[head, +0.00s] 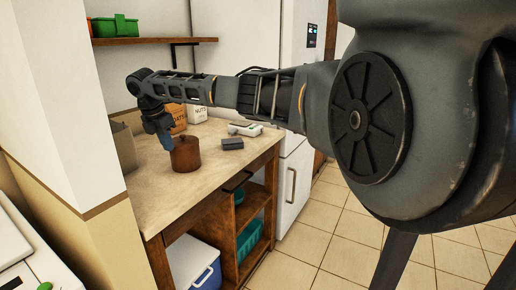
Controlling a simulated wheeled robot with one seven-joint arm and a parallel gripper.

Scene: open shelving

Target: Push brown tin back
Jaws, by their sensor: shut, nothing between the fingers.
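I cannot tell from this view whether the fingers touch the tin. The fingertips are small and partly hidden by the tin.
A dark grey block (232,143) and a white device (245,128) lie right of the tin. An orange-brown package (178,117) and a white carton (196,113) stand behind. A grey box (124,146) is at the left wall. The counter's front is clear.

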